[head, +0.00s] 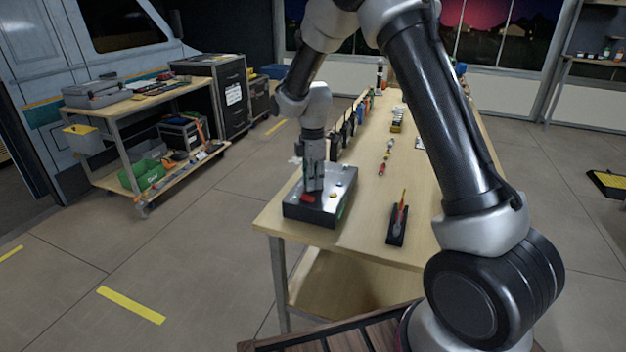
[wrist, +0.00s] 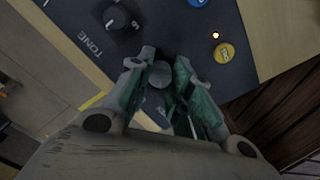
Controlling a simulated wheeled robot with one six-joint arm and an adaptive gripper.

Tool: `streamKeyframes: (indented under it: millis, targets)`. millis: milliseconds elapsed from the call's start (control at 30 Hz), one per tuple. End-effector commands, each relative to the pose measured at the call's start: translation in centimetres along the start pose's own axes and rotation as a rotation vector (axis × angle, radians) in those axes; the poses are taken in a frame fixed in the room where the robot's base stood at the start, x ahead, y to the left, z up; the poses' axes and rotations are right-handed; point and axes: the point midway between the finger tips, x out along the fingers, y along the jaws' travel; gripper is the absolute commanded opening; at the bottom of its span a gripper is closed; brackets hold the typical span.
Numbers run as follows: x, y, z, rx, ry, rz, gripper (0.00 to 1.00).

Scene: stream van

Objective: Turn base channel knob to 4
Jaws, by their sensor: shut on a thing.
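The base unit (head: 318,213) is a dark box with a metallic top on the near left corner of the workbench. In the wrist view its panel (wrist: 187,52) shows a black knob (wrist: 122,20) labelled TONE with a white pointer. My gripper (head: 314,186) points down onto the box's top. In the wrist view my gripper (wrist: 160,88) has its green-padded fingers shut on a round grey knob (wrist: 160,73), one finger on each side. I take this to be the channel knob; its label and pointer are hidden, so I cannot read its setting.
The panel also has a yellow button (wrist: 224,53), a small lit lamp (wrist: 215,35) and a blue button (wrist: 197,2) close by. A black holder with a screwdriver (head: 397,225) stands right of the box. Several tools line the workbench (head: 368,195) behind.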

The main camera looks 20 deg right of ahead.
Motion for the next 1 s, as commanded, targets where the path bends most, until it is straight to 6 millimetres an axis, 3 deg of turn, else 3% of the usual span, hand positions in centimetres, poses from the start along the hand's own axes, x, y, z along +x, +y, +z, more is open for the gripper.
streamKeyframes:
  millis: [367,1000]
  targets:
    - [-0.03,0.03,-0.02,0.087,0.0,0.001,0.0]
    - [-0.05,0.08,-0.03,0.649,0.001,0.001,0.0]
